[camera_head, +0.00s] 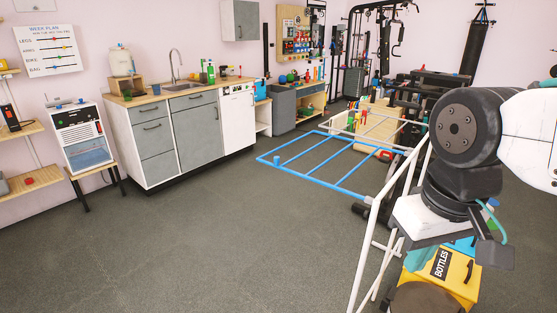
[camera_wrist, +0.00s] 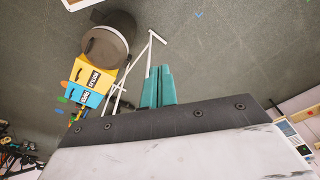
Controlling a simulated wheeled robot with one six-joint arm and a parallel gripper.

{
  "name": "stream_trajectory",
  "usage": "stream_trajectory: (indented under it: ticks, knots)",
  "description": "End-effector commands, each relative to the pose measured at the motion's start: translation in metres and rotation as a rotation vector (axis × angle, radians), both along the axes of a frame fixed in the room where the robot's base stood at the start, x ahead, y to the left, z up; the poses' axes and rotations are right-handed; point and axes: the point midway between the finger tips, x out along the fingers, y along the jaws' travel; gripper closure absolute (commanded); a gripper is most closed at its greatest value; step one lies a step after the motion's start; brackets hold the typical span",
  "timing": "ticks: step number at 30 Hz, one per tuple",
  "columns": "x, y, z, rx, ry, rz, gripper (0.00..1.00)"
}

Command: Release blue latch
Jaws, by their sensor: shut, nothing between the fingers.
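No part that I can clearly tell as a latch shows. A blue tubular frame (camera_head: 318,133) with crossbars extends low over the floor in the middle of the head view. A short upright blue peg (camera_head: 277,159) stands at its near left corner; I cannot tell if this is the latch. My gripper (camera_wrist: 158,72) shows in the wrist view as two teal fingers, closed together and empty, above the grey floor. It is apart from the blue frame, which is not seen in the wrist view.
White tubes (camera_head: 375,215) stand at right, beside my arm. A yellow bin (camera_head: 440,275) marked BOTTLES, a blue bin (camera_wrist: 88,97) and a round dark bin (camera_wrist: 108,42) stand close by. A kitchen counter (camera_head: 175,137) lines the back wall. Open floor (camera_head: 220,240) lies at front left.

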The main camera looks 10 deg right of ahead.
Motion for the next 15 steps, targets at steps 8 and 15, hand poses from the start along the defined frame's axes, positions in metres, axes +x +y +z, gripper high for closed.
stream_trajectory:
  ticks: [8,15]
  knots:
    - [0.002,0.000,0.000,0.000,-0.004,-0.004,1.00]
    - [0.077,-0.002,-0.014,0.020,-0.158,-0.173,1.00]
